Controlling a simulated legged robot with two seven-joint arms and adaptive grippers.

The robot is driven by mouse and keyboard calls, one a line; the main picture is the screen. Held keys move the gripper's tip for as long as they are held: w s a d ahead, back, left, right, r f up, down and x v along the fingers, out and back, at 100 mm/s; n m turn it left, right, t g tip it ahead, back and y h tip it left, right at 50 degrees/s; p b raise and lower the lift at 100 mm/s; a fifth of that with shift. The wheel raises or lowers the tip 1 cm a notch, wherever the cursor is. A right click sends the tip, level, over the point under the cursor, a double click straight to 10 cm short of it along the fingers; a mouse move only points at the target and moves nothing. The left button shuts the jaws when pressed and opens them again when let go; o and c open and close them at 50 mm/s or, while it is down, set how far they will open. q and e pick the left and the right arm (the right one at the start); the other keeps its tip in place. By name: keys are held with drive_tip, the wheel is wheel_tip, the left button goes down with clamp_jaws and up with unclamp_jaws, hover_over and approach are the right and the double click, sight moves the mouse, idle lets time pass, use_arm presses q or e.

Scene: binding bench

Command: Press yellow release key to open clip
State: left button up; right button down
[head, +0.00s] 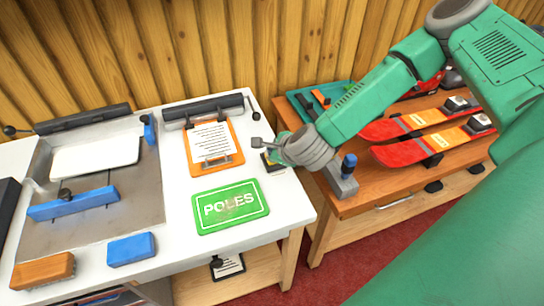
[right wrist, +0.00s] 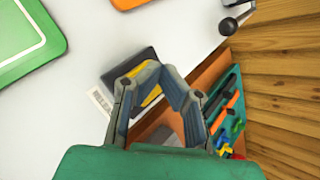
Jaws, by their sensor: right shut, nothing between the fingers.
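A dark clip (right wrist: 128,66) with a yellow key (right wrist: 151,97) lies at the right edge of the white bench top, seen in the right wrist view. A white tag with a barcode (right wrist: 100,101) sticks out beside it. My right gripper (right wrist: 154,66) is shut and empty; its fingers are in front of the clip and partly hide the key. I cannot tell whether they touch it. In the head view the right gripper (head: 258,143) is over the dark clip (head: 273,165), which is mostly hidden behind it. My left gripper is not in view.
An orange clipboard (head: 236,144) and a green POLES sign (head: 230,206) lie to the left on the white bench (head: 180,244). A wooden cabinet (head: 350,205) with red skis (head: 430,148) and a green tray (head: 345,89) stands to the right, across a narrow gap.

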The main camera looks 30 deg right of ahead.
drive_tip(key=shift+d+f, duration=0.1)
drive_tip(key=shift+d, duration=0.2)
drive_tip(key=shift+a+f+b, duration=0.2)
drive_tip(key=shift+a+b, duration=0.05)
drive_tip(key=shift+b, duration=0.05)
drive_tip(key=shift+d+f+b, duration=0.1)
drive_tip(key=shift+f+b, duration=0.2)
drive_tip(key=shift+f, duration=0.1)
idle(0.4)
drive_tip(key=shift+r, duration=0.1)
drive_tip(key=shift+d+r+p, duration=0.25)
drive_tip(key=shift+r+p, duration=0.6)
drive_tip(key=shift+r, duration=0.1)
wheel_tip(320, 180, up, 5)
drive_tip(key=p, duration=0.4)
